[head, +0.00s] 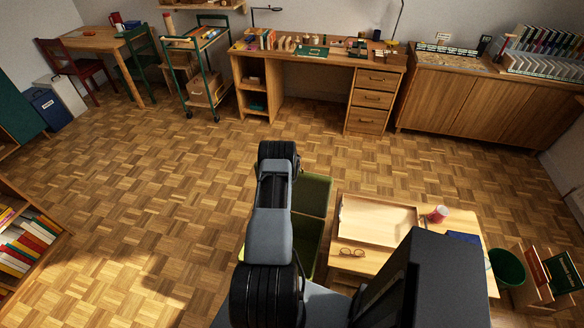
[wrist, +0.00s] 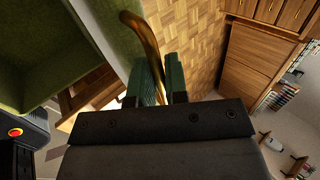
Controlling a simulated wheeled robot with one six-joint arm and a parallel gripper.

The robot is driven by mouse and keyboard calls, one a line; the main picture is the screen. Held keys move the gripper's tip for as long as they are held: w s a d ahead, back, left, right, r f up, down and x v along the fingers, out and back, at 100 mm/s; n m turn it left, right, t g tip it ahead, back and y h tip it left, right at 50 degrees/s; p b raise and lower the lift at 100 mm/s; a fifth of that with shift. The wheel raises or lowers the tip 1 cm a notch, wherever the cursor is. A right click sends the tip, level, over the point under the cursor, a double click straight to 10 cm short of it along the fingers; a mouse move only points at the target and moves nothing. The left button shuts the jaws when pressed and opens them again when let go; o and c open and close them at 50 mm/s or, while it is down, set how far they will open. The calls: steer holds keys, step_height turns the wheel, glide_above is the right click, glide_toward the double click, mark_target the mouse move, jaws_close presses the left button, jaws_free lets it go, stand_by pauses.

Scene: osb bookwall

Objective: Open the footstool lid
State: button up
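The green footstool (head: 307,240) stands on the floor just right of my arm in the head view. Its lid (head: 314,194) appears raised at the far side, and the hollow inside shows. My arm covers the left part. In the wrist view the green inside of the footstool (wrist: 35,45) fills the upper left. A tan pull strap (wrist: 145,35) runs from a green edge in between the fingers. My gripper (wrist: 156,68) has its green-padded fingers closed on either side of this strap. In the head view the fingers are hidden behind my arm.
A low wooden table (head: 455,215) with a tray (head: 378,222), glasses (head: 351,252) and a red cup (head: 438,214) stands close right of the footstool. A green bin (head: 507,267) is farther right. The parquet floor beyond and to the left is clear.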

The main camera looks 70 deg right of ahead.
steer(key=shift+o, duration=0.3)
steer(key=b+v, duration=0.3)
steer(key=v, duration=1.1)
steer(key=shift+f, duration=0.1)
stand_by(0.4)
